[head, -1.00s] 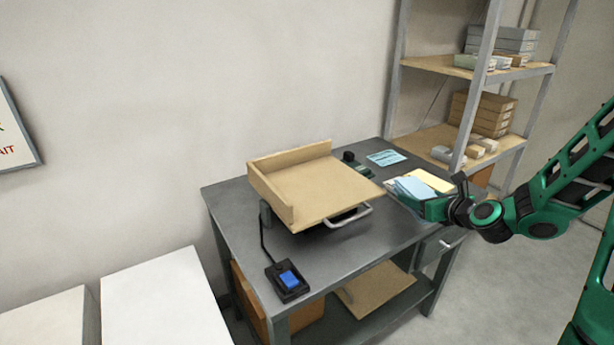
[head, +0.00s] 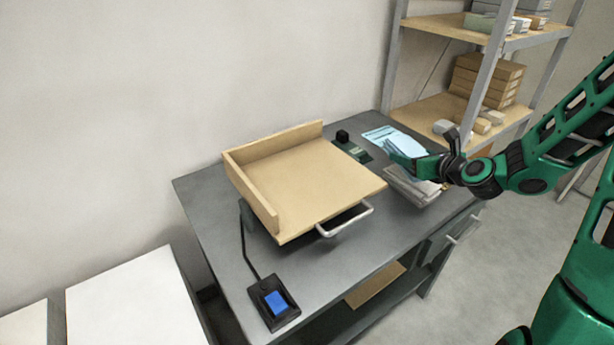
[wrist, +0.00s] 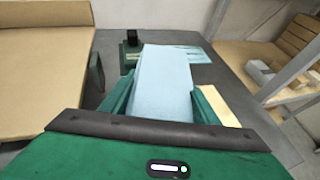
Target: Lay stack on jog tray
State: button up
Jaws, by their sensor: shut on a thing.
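My gripper (head: 405,157) is shut on a light blue paper stack (wrist: 162,85), which lies between its two fingers in the wrist view.
A metal handle (head: 345,219) sticks out before the tray. Shelves (head: 440,110) stand at right.

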jog(key=s+a+r+n+y, duration=0.1)
jog(key=a+r, duration=0.1)
jog(key=a, duration=0.4)
jog(key=s+a+r+n+g+y, duration=0.1)
jog(key=s+a+r, duration=0.1)
jog(key=a, duration=0.4)
jog(key=s+a+r+n+g+y, duration=0.1)
jog(key=s+a+r+n+y, duration=0.1)
jog(key=a, duration=0.4)
jog(key=shift+a+r, duration=0.1)
jog(key=shift+a, duration=0.15)
jog(key=s+a+r+n+g+y, duration=0.3)
jog(key=s+a+r+n, duration=0.15)
jog(key=s+a, duration=0.85)
send_over(307, 177)
jog(key=shift+m, duration=0.35)
notch_tip(307, 177, down, 6)
jog(key=shift+f, duration=0.1)
jog(key=shift+w+d+f, duration=0.1)
jog(key=shift+w+f, duration=0.05)
jog(key=shift+f, duration=1.9)
jog(key=shift+f, duration=0.1)
jog(key=o, duration=1.3)
jog(key=shift+o, duration=0.2)
